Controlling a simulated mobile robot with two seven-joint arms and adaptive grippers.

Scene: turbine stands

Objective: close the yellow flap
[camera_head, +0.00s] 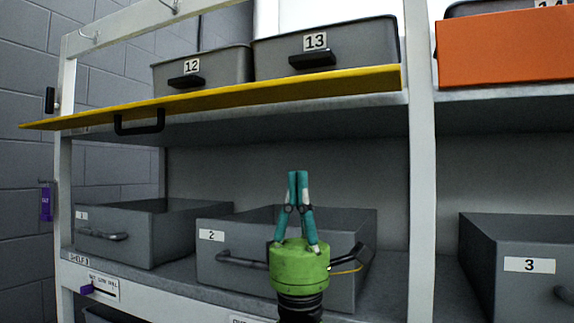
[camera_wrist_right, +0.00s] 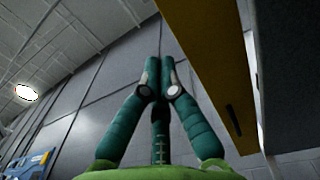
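The yellow flap (camera_head: 250,92) is a long panel that sticks out from the shelf front, below bins 12 and 13. It lies open, roughly flat, with its left end reaching past the shelf post. A black handle (camera_head: 139,123) hangs under its left part. My right gripper (camera_head: 298,174) points upward below the flap, in front of the lower shelf. Its teal fingers are together with nothing visible between them. In the right wrist view, the fingertips (camera_wrist_right: 160,65) meet and the flap (camera_wrist_right: 208,60) passes to their right, apart from them. My left gripper is not in view.
Grey bin 12 (camera_head: 202,68) and bin 13 (camera_head: 340,50) stand on the upper shelf. Bin 2 (camera_head: 345,240) is behind my right gripper, with bin 1 (camera_head: 150,225) to its left. A white post (camera_head: 421,180) and an orange panel (camera_head: 500,48) are at right.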

